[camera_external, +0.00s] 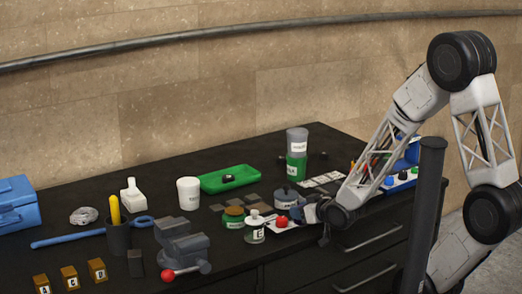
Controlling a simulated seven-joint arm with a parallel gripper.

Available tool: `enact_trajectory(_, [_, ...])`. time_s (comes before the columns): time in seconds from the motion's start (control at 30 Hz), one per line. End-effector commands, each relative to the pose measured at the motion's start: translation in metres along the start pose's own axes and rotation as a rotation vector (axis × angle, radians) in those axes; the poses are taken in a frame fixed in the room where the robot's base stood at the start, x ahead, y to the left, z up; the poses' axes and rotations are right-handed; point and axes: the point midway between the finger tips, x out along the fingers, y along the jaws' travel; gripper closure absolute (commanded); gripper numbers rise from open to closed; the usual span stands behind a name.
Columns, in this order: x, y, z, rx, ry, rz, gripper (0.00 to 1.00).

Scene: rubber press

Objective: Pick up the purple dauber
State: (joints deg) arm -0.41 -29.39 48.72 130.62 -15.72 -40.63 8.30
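I cannot make out a purple dauber in the external view; it may be hidden or too small. My gripper (300,213) is low over the right part of the black bench, pointing left. Its fingers are small and dark here, and I cannot tell whether they are open, shut or holding something. Close to it are a red round object (282,222) on a white sheet or tray (290,229), and a grey labelled jar (286,199) just behind.
A grey vise (184,248) is farther left. A green tray (213,184) and a white cup (188,194) are behind. The bench's front edge runs close below my gripper.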

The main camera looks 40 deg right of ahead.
Motion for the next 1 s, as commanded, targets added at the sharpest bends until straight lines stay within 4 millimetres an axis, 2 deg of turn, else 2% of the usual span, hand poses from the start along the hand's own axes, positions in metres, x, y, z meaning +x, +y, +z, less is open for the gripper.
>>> enact_trajectory(0.2, [0.0,0.0,0.0,0.0,0.0,0.0,0.65])
enact_trajectory(0.43, [0.0,0.0,0.0,0.0,-0.001,0.0,1.0])
enact_trajectory(0.8, [-0.001,0.0,0.0,0.0,-0.002,0.0,1.0])
enact_trajectory(1.0, [-0.004,0.0,-0.01,0.0,0.001,0.0,1.0])
